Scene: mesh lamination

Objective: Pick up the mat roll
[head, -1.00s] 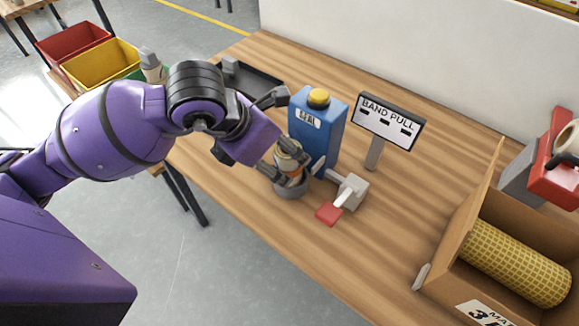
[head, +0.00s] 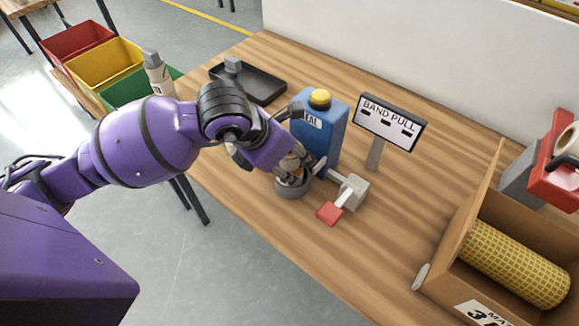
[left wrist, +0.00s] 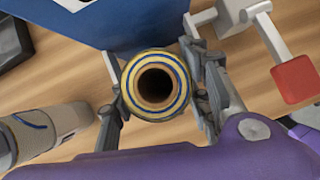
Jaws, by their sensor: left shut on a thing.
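A yellow mesh roll (head: 513,263), which looks like the mat roll, lies in the cardboard box (head: 484,215) at the right, well away from my left gripper. My right gripper is out of view.
The blue machine (head: 320,135) with a yellow knob stands close behind the gripper. A lever with a red end (head: 330,213) and the BAND PULL sign (head: 390,122) are to the right. The front table middle is clear.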

